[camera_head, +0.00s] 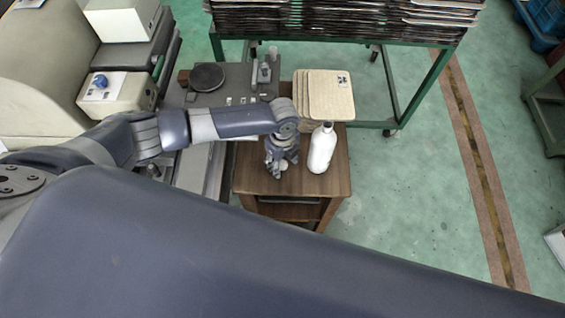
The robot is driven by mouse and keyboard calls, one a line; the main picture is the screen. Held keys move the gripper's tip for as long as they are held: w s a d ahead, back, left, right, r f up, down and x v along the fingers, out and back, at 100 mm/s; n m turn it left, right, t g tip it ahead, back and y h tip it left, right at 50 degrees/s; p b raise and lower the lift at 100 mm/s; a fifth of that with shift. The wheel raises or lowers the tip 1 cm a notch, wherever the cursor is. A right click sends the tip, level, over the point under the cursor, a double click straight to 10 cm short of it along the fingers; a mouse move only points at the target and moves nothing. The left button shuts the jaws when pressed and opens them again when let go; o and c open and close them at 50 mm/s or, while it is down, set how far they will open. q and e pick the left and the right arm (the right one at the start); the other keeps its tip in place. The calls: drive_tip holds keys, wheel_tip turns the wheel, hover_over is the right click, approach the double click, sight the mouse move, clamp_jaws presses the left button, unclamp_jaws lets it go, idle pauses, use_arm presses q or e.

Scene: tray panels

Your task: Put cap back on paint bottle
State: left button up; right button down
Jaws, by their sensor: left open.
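A white paint bottle (322,150) stands upright on the small brown wooden table (334,186). Its narrow neck points up. My left gripper (283,170) points down over the table just left of the bottle, apart from it, and is open. A small pale round object (283,164), possibly the cap, shows between or just behind its fingers. I cannot tell whether the fingers touch it. My right gripper is not in view.
Several thin tan boards (325,95) lie at the table's back. A grey machine bench (225,85) is left of the table. A green rack with stacked dark trays (340,18) stands behind.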

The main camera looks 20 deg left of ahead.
sight(284, 167)
use_arm(q)
drive_tip(key=c, duration=0.7)
drive_tip(key=shift+c, duration=0.4)
drive_tip(key=shift+r, duration=0.1)
drive_tip(key=shift+r+b, duration=0.4)
drive_tip(key=shift+r, duration=0.45)
drive_tip(key=shift+s+d+r+b, duration=0.4)
drive_tip(key=shift+s+d+r, duration=0.05)
drive_tip(key=shift+r, duration=0.3)
drive_tip(key=s+d+r+b, duration=0.1)
drive_tip(key=s+d+b, duration=0.2)
drive_tip(key=s+d, duration=0.6)
drive_tip(key=shift+s+d+r, duration=0.25)
drive_tip(key=shift+s+r, duration=0.05)
drive_tip(key=shift+s, duration=0.85)
